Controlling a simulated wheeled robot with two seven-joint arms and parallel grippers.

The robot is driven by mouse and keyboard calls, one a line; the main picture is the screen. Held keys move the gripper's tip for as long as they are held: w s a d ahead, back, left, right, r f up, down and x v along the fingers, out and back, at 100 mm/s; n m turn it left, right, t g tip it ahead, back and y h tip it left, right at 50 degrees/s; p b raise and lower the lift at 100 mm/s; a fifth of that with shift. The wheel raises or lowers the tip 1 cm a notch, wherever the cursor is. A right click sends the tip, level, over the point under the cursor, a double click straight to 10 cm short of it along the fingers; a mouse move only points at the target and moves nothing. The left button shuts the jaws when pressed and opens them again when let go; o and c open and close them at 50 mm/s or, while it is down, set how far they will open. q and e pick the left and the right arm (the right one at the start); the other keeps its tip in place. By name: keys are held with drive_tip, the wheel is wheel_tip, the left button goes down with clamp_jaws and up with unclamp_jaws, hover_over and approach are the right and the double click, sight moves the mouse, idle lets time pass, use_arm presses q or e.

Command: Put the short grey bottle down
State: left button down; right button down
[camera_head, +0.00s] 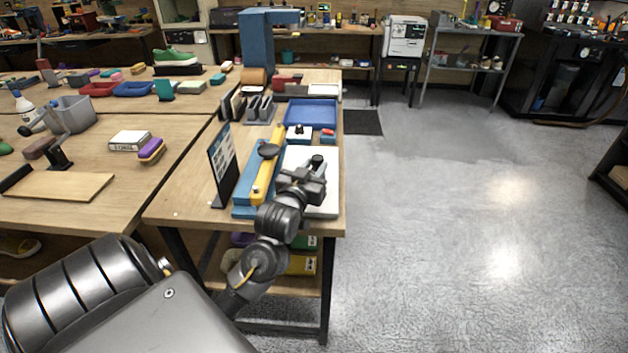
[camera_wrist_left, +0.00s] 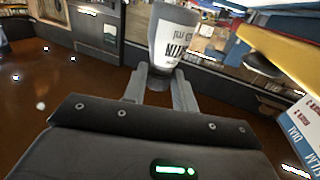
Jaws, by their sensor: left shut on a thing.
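My left gripper (camera_head: 315,170) is over the front part of the right-hand wooden table, above a white flat item (camera_head: 325,210) beside the blue and yellow tool. In the left wrist view, the left gripper (camera_wrist_left: 160,82) is shut on the short grey bottle (camera_wrist_left: 172,40). In the head view the bottle cannot be told apart from the dark gripper. Whether the bottle touches the table cannot be seen. My right gripper is not in view.
A blue tray (camera_head: 312,114) lies farther back on the table. A small white box with a dark top (camera_head: 299,133) sits before it. A dark upright panel (camera_head: 222,165) stands left of the blue and yellow tool (camera_head: 266,165). Open floor lies to the right.

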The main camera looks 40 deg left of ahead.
use_arm(q)
drive_tip(key=shift+w+a+f, duration=0.1)
drive_tip(key=shift+w+f, duration=0.05)
drive_tip(key=shift+f, duration=1.65)
drive_tip(key=shift+f, duration=0.15)
drive_tip(key=c, duration=1.1)
unclamp_jaws()
